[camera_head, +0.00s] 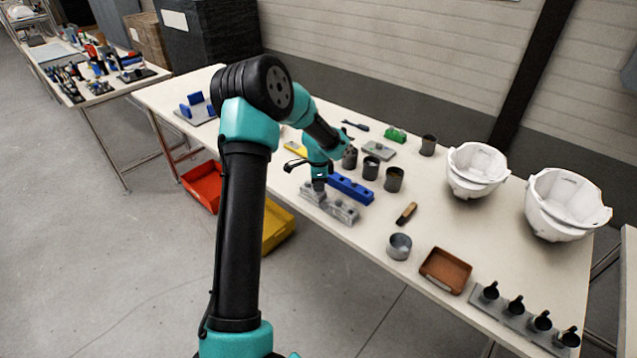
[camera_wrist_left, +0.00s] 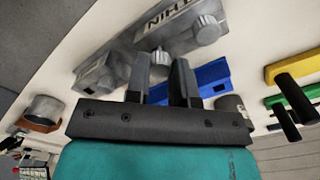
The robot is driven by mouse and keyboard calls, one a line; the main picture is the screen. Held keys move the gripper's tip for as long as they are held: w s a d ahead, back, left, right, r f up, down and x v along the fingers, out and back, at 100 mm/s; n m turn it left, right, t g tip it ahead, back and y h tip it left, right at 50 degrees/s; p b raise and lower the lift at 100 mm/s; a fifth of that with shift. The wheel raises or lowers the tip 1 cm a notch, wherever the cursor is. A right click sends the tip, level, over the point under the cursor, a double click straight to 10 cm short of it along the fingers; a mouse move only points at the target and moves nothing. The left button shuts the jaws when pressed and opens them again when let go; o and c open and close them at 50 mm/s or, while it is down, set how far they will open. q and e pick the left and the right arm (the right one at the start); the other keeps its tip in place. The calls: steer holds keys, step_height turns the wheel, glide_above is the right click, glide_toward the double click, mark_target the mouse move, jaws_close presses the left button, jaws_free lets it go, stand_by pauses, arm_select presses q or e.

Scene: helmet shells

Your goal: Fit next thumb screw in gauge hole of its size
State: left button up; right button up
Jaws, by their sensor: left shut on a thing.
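The grey gauge block (camera_head: 342,211) lies near the table's front edge; in the wrist view (camera_wrist_left: 175,27) it carries raised lettering that reads "THIN". A grey ribbed thumb screw (camera_wrist_left: 207,29) stands on the gauge near the lettering. My left gripper (camera_head: 319,185) points down over the gauge's left part. In the wrist view its two dark fingers (camera_wrist_left: 161,72) are shut on another grey thumb screw (camera_wrist_left: 153,59), close to the gauge. The screw's lower end and its hole are hidden, so I cannot tell whether it is seated. My right gripper is not in view.
A blue block (camera_head: 350,189) lies just behind the gauge. Dark cups (camera_head: 394,179), a wooden-handled brush (camera_head: 406,214), a metal cup (camera_head: 399,246) and a brown tray (camera_head: 445,270) stand to the right. White helmet shells (camera_head: 477,168) are farther right. Bare table lies between.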

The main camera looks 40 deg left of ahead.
arm_select(q)
steer(key=shift+f, duration=0.65)
stand_by(0.5)
steer(key=o, duration=0.9)
steer(key=shift+o, duration=0.2)
step_height(320, 180, up, 17)
steer(key=shift+r, duration=0.2)
steer(key=shift+d, duration=0.1)
stand_by(0.8)
